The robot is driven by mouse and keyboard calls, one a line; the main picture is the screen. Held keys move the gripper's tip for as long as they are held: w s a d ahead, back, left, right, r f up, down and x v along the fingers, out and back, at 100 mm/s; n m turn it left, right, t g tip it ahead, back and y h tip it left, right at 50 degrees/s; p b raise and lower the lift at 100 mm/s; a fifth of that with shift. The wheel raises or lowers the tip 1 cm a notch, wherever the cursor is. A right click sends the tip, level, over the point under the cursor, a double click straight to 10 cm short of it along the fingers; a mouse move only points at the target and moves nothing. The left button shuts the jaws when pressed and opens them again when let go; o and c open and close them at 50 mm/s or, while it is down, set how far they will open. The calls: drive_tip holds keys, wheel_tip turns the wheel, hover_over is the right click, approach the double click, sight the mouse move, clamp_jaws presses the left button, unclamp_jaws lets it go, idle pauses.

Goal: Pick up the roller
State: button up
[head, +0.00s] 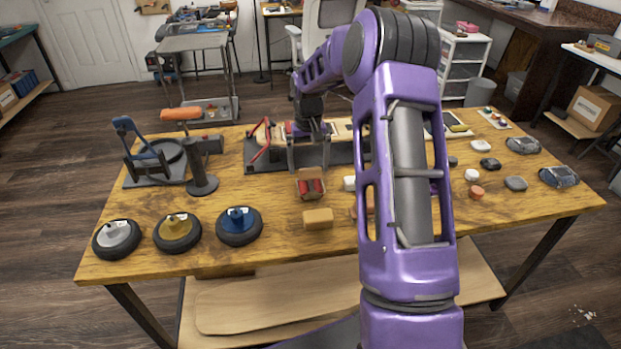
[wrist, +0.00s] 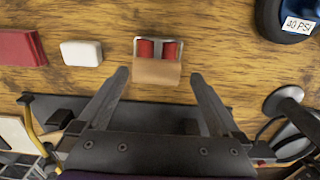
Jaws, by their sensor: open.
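What looks like the roller (head: 310,187) lies on the wooden table in front of my gripper in the head view. It has two red cylinders in a metal frame and a tan part behind them. In the wrist view the roller (wrist: 158,62) is at the upper middle, with its tan part toward my gripper. My gripper (wrist: 159,76) is open and empty, its fingertips to the left and right of the tan part. I cannot tell the height gap. In the head view my gripper (head: 308,168) points down over the table's middle.
A white block (wrist: 81,53) and a red block (wrist: 18,47) lie beside the roller. A tan block (head: 318,219) and three wheels (head: 177,232) are nearer the front. A black post (head: 201,183) stands to the left. A long dark base (head: 255,158) lies behind.

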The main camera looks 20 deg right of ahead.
sight(311, 183)
drive_tip(key=f+b, duration=0.1)
drive_tip(key=f, duration=0.6)
drive_tip(key=shift+d+f, duration=0.2)
drive_tip(key=shift+c, duration=0.2)
drive_tip(key=shift+r, duration=0.1)
drive_tip(key=c, duration=1.2)
drive_tip(key=shift+o, duration=0.2)
wheel_tip(311, 183, up, 10)
drive_tip(key=shift+p, duration=0.75)
drive_tip(key=o, duration=1.1)
drive_tip(key=c, duration=0.7)
